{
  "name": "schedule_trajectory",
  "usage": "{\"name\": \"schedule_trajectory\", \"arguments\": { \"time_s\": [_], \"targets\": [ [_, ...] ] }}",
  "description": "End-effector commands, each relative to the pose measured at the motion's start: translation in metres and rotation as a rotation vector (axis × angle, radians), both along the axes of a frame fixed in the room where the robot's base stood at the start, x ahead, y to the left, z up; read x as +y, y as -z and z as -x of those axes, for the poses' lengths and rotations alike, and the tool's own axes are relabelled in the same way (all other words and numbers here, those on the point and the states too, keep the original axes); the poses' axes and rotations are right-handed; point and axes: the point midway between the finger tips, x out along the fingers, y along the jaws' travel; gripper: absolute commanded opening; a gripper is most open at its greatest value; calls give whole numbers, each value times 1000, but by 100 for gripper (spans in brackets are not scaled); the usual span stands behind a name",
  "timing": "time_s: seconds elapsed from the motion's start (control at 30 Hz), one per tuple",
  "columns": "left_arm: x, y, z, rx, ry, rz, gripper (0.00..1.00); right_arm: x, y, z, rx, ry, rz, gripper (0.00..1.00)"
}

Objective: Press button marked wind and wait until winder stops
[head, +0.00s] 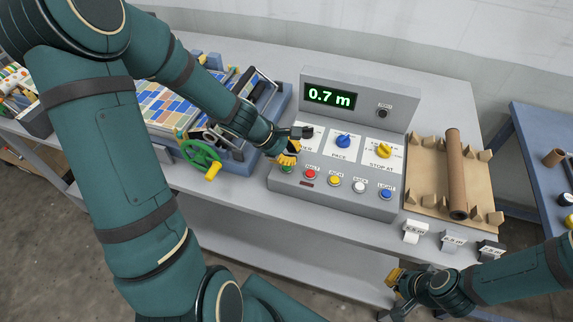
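The grey control console (345,186) stands on the bench with a green-lit display (330,96) reading 0.7 m. A green button (287,168) is at the left end of its lower row, partly covered by my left gripper; its label is hidden, so I cannot read which button is marked wind. My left gripper (288,158) has its yellow fingertips close together just at the green button; I cannot tell whether they touch it. My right gripper (393,281) is low at the front right, off the bench and away from the console; its fingers are unclear.
Red (310,174), yellow, white and blue buttons continue the row, with a blue knob (343,141) and yellow knob (384,151) above. Left is the press with a green handwheel (201,154). Right, a brown roll (455,170) lies on a cardboard tray (428,183).

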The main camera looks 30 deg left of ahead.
Motion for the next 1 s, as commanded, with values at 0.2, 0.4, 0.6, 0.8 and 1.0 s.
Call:
{"name": "schedule_trajectory", "arguments": {
  "time_s": [0.2,0.4,0.6,0.8,1.0],
  "targets": [
    [0,-20,0,-1,0,-1,0,0,-18,0,0,0,0,0],
    [0,-39,0,-2,1,-1,0,0,-34,0,0,0,0,0],
    [0,-50,0,0,1,0,0,0,-44,0,0,0,0,0],
    [0,-49,0,0,1,0,0,0,-42,0,0,0,0,0],
    [0,-49,0,0,1,0,0,0,-42,0,0,0,0,0]
  ]
}}
